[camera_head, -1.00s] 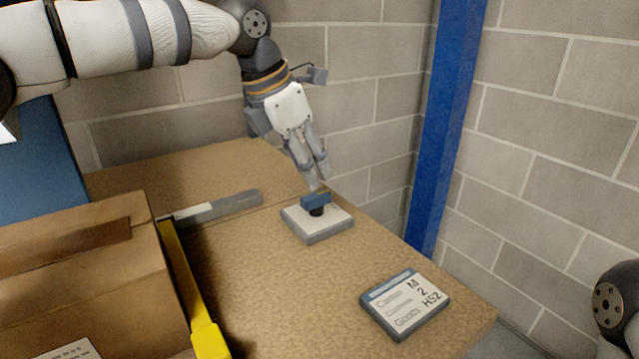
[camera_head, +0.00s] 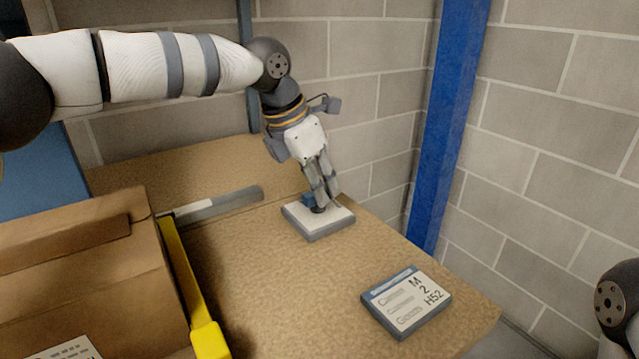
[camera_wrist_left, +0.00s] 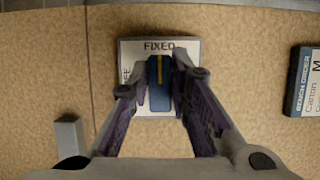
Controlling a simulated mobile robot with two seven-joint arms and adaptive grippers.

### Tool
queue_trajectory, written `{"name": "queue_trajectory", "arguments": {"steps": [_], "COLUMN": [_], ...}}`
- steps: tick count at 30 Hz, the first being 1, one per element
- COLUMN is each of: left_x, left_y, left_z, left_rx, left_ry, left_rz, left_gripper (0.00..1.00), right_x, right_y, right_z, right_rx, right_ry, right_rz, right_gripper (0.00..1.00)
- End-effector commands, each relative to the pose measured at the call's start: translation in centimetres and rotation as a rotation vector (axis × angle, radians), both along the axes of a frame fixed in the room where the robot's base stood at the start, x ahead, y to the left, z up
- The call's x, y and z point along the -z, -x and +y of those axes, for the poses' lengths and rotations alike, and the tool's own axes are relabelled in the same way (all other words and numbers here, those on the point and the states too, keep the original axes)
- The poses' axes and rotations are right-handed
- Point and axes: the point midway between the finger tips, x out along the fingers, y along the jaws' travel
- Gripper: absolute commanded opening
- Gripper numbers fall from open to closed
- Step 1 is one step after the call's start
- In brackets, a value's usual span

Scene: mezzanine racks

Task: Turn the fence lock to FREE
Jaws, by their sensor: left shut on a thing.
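The fence lock is a blue knob (camera_head: 308,200) on a pale square plate (camera_head: 335,222) with a grey edge, lying on the brown board. In the left wrist view the knob (camera_wrist_left: 159,98) has a yellow line pointing up at the word FIXED on the plate (camera_wrist_left: 130,47). A second word at the plate's left side is partly hidden by a finger. My left gripper (camera_head: 322,202) reaches down from above, and its fingers (camera_wrist_left: 160,84) are shut on the knob, one on each side. My right gripper is out of view.
A label block (camera_head: 408,301) lies near the board's right edge. A grey bar (camera_head: 215,206) lies behind and left of the plate. A cardboard box (camera_head: 90,270) and yellow strip (camera_head: 190,290) stand at left. A blue post (camera_head: 445,130) and block wall stand behind.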

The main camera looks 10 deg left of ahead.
Motion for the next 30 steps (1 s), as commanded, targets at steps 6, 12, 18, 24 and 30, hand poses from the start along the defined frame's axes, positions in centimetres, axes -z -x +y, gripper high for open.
{"name": "queue_trajectory", "arguments": {"steps": [6, 12, 18, 24, 30], "left_x": [-0.4, -0.6, -0.5, -0.2, -0.1], "left_y": [0.0, 0.1, 0.0, -0.1, -0.1], "left_z": [0.0, 0.0, 0.1, 0.1, 0.2], "left_rx": [-0.056, -0.189, -0.375, -0.566, -0.756], "left_ry": [0.000, -0.001, -0.001, -0.001, -0.002], "left_rz": [-0.006, -0.009, -0.007, -0.004, -0.003], "left_gripper": [0.00, 0.00, 0.00, 0.00, 0.00], "right_x": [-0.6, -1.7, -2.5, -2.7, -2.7], "right_y": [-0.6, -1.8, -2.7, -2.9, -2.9], "right_z": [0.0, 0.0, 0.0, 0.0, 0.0], "right_rx": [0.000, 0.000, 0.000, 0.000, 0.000], "right_ry": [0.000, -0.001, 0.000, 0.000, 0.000], "right_rz": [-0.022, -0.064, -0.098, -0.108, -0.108], "right_gripper": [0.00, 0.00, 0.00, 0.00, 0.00]}}
